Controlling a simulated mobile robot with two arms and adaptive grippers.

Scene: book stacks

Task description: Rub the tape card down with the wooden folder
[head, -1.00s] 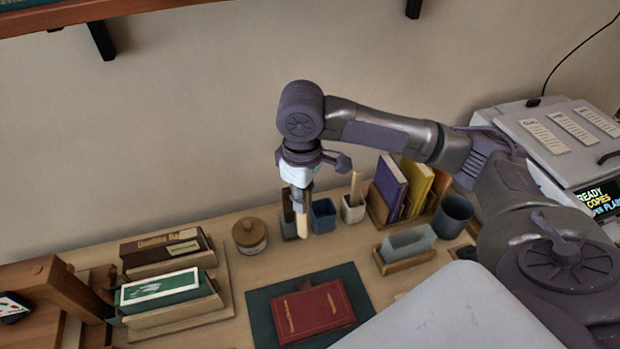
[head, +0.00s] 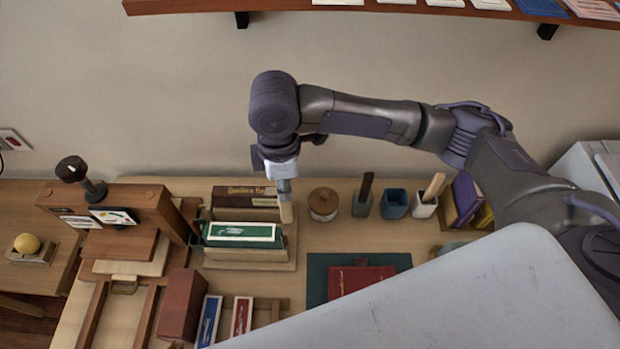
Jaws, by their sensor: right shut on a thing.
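My right gripper (head: 285,187) is shut on the pale wooden folder (head: 286,212), which points down. In the picture its tip is just right of a dark green block topped by a green card with a white mark (head: 240,232). A brown book with a lettered spine (head: 245,197) stands behind that block, in the same wooden holder (head: 290,255). A small card with a picture (head: 115,216) is on the wooden stand at the left. I cannot tell for sure which card is the tape card, nor whether the folder touches anything. My left gripper is not in view.
A lidded wooden jar (head: 323,203), a dark cup with a brown stick (head: 362,203), a blue cup (head: 394,204) and a white cup with a wooden stick (head: 425,206) stand along the back. A red book (head: 352,279) lies on a green mat (head: 318,278). Wall shelf above.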

